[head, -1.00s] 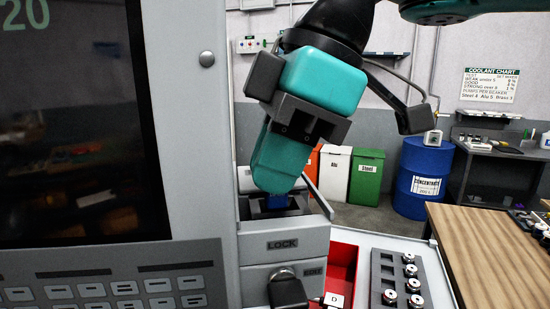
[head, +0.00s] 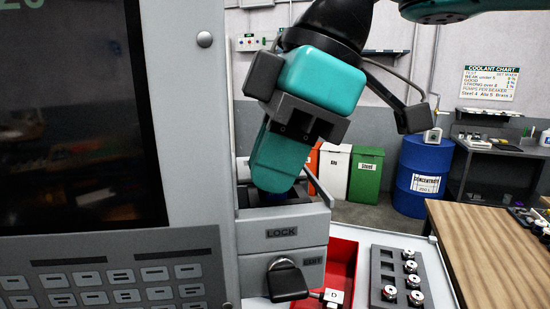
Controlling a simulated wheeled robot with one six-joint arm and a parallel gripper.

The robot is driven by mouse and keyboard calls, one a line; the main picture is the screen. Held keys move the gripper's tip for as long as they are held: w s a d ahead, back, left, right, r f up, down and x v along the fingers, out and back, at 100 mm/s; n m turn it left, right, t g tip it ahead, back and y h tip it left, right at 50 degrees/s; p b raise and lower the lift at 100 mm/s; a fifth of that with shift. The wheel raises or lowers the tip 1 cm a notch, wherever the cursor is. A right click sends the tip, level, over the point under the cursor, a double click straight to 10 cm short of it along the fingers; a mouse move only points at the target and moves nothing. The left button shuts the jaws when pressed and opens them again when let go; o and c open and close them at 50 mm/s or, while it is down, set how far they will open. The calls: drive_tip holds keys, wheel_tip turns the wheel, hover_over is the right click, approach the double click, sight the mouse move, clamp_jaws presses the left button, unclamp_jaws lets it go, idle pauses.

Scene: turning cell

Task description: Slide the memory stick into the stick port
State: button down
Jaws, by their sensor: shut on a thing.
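My gripper (head: 272,190) points down over the grey ledge (head: 282,218) above the LOCK label. It is shut on the memory stick (head: 280,200), of which only a small dark blue patch shows below the teal fingers. The stick's lower end sits at a dark recess (head: 252,198) in the top of the ledge. The port opening is hidden behind the ledge front and the gripper, so I cannot tell how deep the stick is in it.
The machine's screen (head: 75,130) and keypad (head: 115,285) fill the left. A black key switch (head: 287,282) with a tag marked D (head: 335,297) juts out below the ledge. A red tray (head: 342,257) and a dark rack of round parts (head: 385,268) lie right of it.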

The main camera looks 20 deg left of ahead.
drive_tip(key=shift+f, duration=0.15)
drive_tip(key=c, duration=1.2)
unclamp_jaws()
drive_tip(key=shift+s+a, duration=0.1)
drive_tip(key=shift+o, duration=0.5)
drive_tip(key=p+v, duration=0.9)
drive_tip(key=v, duration=0.3)
drive_tip(key=s+d+f+m+b, duration=0.2)
drive_tip(key=d+f+m+b, duration=0.3)
drive_tip(key=f, duration=0.7)
drive_tip(key=s+d+f+m+t+b, duration=0.1)
drive_tip(key=d+f+m+b, duration=0.4)
drive_tip(key=f, duration=0.7)
drive_tip(key=s+d+f+m+t+b, duration=0.1)
drive_tip(key=s+d+f+m+b, duration=0.2)
drive_tip(key=d+f+m+b, duration=0.3)
drive_tip(key=d+f+b, duration=0.1)
drive_tip(key=d+f, duration=0.2)
drive_tip(key=f, duration=0.3)
drive_tip(key=shift+s+f+b, duration=0.15)
drive_tip(key=shift+f+b, duration=0.15)
